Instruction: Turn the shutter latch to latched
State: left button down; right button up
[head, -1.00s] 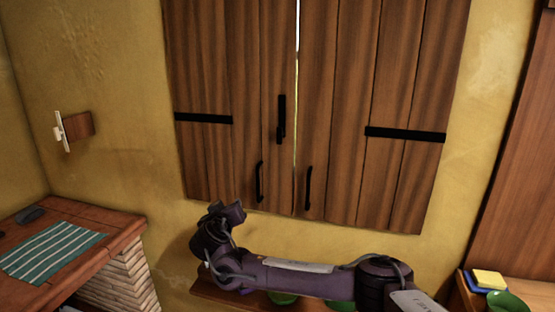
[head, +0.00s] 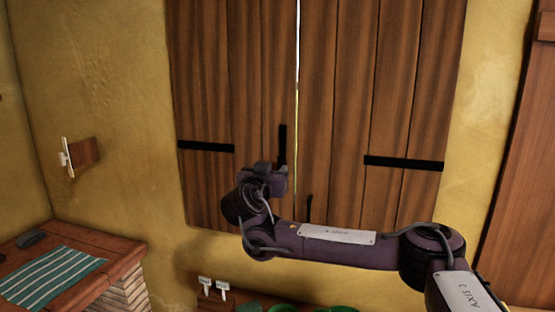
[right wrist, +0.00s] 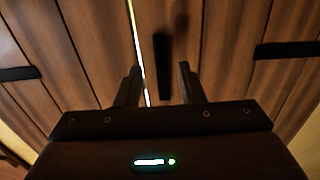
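The wooden shutters (head: 336,110) are closed side by side, with a thin bright gap between them. The black shutter latch (head: 282,143) stands vertical on the left shutter beside the gap; its lower part is hidden behind my right gripper (head: 268,176). In the right wrist view the latch (right wrist: 162,66) lies ahead of my right gripper (right wrist: 160,78), in line with the space between its two fingers. The fingers are apart with nothing between them, and no contact with the latch shows. My left gripper is in neither view.
A black handle (head: 309,208) sits low on the right shutter; black straps (head: 404,163) cross both shutters. A brick counter with a striped cloth (head: 52,275) is at left. A shelf with green dishes (head: 281,307) is below. A small wall-mounted piece (head: 84,152) is at left.

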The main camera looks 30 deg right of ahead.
aim_at(280, 164)
jog(key=p+x, duration=0.1)
jog(key=x, duration=0.2)
jog(key=shift+r+p, duration=0.1)
jog(key=shift+p, duration=0.3)
jog(key=shift+w+d, duration=0.4)
grip_shut()
